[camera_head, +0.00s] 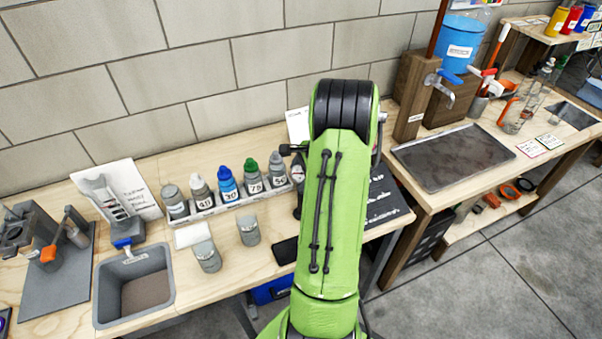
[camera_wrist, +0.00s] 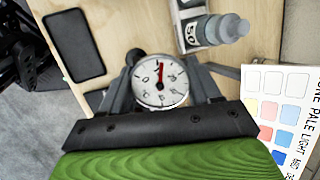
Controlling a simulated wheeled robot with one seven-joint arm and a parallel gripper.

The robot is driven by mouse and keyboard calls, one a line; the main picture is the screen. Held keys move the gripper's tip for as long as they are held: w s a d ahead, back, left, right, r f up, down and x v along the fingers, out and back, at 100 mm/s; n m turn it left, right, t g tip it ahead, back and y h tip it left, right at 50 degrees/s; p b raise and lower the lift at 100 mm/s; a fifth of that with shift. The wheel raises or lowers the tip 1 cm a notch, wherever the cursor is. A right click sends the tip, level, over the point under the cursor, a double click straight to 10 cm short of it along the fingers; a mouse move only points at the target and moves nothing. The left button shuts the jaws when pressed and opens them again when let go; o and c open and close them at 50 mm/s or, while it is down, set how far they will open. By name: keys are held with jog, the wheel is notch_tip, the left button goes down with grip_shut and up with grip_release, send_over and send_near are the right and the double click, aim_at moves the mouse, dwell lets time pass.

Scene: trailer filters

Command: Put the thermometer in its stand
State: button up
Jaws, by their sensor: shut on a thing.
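The thermometer has a round white dial with a red needle and shows face-on in the wrist view (camera_wrist: 160,85). My gripper (camera_wrist: 162,78) is shut on it, with grey fingers on both sides of the dial. A small part of the dial also shows in the head view (camera_head: 297,173), just left of my green arm, near the right end of the bottle row. The thermometer's stem is hidden behind the dial. I cannot make out the stand; my arm covers part of the bench.
Several numbered bottles stand in a white rack (camera_head: 238,201) beside the gripper. A dark flat slab (camera_wrist: 74,46) lies on the bench. Two grey jars (camera_head: 207,256) and a grey bin (camera_head: 134,287) are to the left. A colour card (camera_wrist: 276,112) is at right in the wrist view.

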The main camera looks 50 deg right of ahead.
jog(key=shift+f, duration=0.3)
jog(key=o, duration=1.2)
jog(key=p+v, duration=0.2)
jog(key=v, duration=1.3)
jog(key=shift+s+a+r, duration=0.1)
jog(key=shift+s+r, duration=0.1)
jog(key=shift+r, duration=0.15)
